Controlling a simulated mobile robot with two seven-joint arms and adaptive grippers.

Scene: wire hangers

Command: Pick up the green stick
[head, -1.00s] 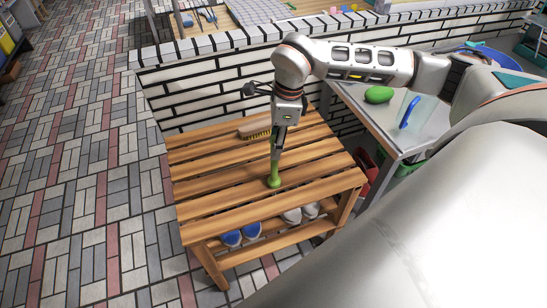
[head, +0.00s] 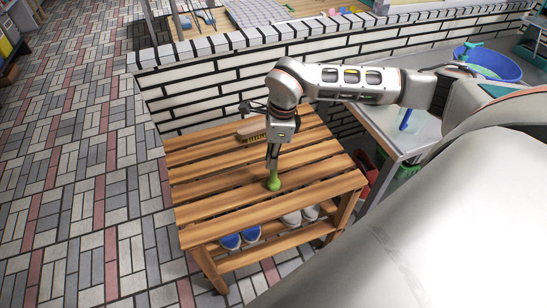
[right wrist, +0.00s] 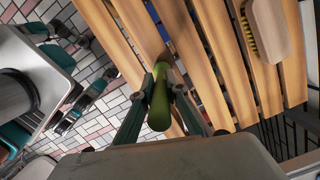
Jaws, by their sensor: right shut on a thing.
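The green stick (head: 273,183) stands roughly upright on the slatted wooden bench, with its wider knob end at the bottom near the slats. My right gripper (head: 273,163) is above it, pointing down, and its fingers are shut on the stick's upper part. In the right wrist view the stick (right wrist: 160,98) lies between the two fingers of the gripper (right wrist: 160,95). I cannot tell whether the lower end touches the slats. My left gripper is not in view.
The wooden bench (head: 225,200) holds a brush (head: 250,130) behind the stick; shoes (head: 240,237) sit on its lower shelf. A low brick wall (head: 210,95) stands behind. A metal table (head: 400,130) with a blue basin (head: 487,62) is at right.

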